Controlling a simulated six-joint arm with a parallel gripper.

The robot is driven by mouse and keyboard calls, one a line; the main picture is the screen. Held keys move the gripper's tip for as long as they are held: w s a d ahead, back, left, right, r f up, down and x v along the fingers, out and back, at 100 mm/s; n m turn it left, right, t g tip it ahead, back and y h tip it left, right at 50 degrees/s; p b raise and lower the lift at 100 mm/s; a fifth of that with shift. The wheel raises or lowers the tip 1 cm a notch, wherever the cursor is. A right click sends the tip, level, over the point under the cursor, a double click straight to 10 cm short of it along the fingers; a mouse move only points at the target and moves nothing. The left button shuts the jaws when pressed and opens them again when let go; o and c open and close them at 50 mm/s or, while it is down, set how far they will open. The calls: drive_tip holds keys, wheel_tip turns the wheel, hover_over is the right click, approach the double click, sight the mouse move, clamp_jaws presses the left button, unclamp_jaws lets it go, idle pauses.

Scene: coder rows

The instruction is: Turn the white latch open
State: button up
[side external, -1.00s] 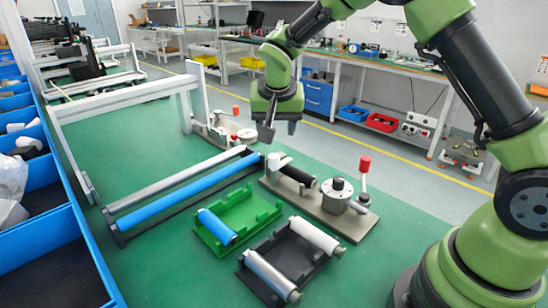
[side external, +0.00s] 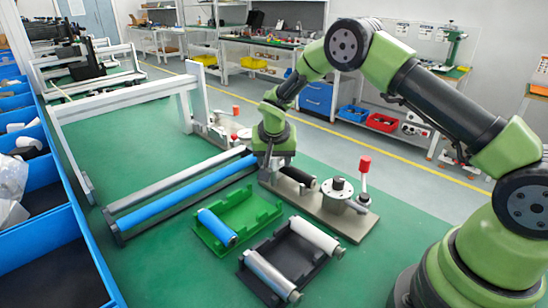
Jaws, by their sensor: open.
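A grey fixture plate (side external: 325,218) stands on the green table, with a black roller (side external: 297,176) and a round metal part (side external: 341,188) on it. My gripper (side external: 268,170) is lowered over the plate's far left end, with its jaws open. The small white part at that end, which looks like the white latch, is mostly hidden behind my gripper. I cannot tell whether the fingers touch it, or how the latch is turned.
A red-knobbed lever (side external: 364,172) stands at the fixture's right end. A long blue roller (side external: 185,190) lies left of my gripper. A green tray (side external: 250,216) and a black tray (side external: 290,256) with rollers are in front. Blue bins (side external: 75,245) line the left.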

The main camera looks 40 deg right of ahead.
drive_tip(key=c, duration=0.9)
drive_tip(key=shift+n, duration=0.4)
drive_tip(key=n+y, duration=0.1)
drive_tip(key=n, duration=0.2)
drive_tip(key=shift+n+t, duration=0.3)
drive_tip(key=shift+t, duration=0.1)
drive_tip(key=n+y, duration=0.2)
drive_tip(key=n, duration=0.3)
drive_tip(key=n+y, duration=0.2)
drive_tip(key=n, duration=0.2)
drive_tip(key=shift+n, duration=0.3)
drive_tip(key=shift+n+g+y, duration=0.4)
drive_tip(key=shift+n+y, duration=0.3)
drive_tip(key=shift+n, duration=1.3)
